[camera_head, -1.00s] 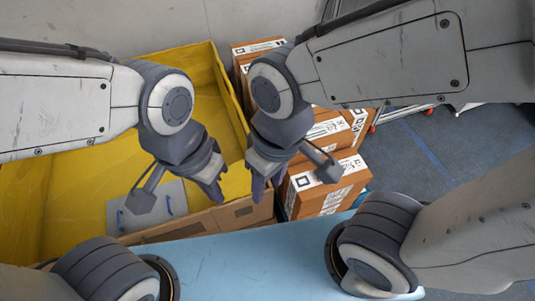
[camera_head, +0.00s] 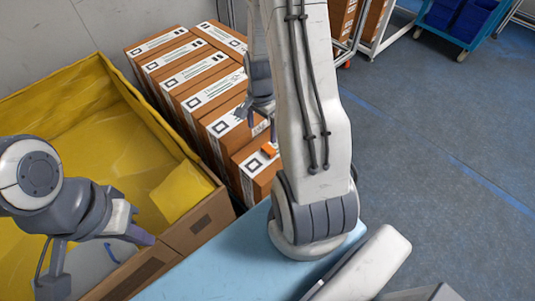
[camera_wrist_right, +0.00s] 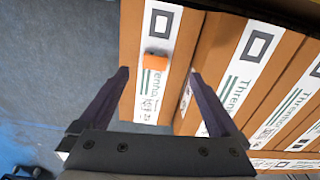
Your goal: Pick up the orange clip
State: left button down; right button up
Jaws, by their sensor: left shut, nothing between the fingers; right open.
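The small orange clip (camera_head: 269,149) lies on the white label on top of the nearest brown box (camera_head: 246,174). In the right wrist view the clip (camera_wrist_right: 155,61) sits ahead of the jaws, between the lines of the two fingers and nearer the left one. My right gripper (camera_wrist_right: 157,84) is open and empty, above the boxes. In the head view its arm reaches over the row and partly hides the right gripper (camera_head: 259,112). My left gripper (camera_head: 147,236) is shut and empty, over the front edge of the yellow-lined bin.
A row of labelled brown boxes (camera_head: 186,62) stands tightly side by side. The yellow-lined bin (camera_head: 62,92) is to their left, the light blue surface (camera_head: 215,262) in front. Open grey floor (camera_head: 428,150) and a blue cart (camera_head: 463,22) are to the right.

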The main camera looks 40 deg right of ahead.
jog(key=m+b, duration=0.1)
send_over(268, 149)
jog(key=f, duration=0.5)
jog(key=shift+a+f, duration=0.25)
jog(key=f, duration=0.4)
jog(key=f+b, duration=0.1)
jog(key=f, duration=0.1)
jog(key=shift+d+f, duration=0.2)
jog(key=shift+d, duration=0.05)
jog(key=c, duration=1.4)
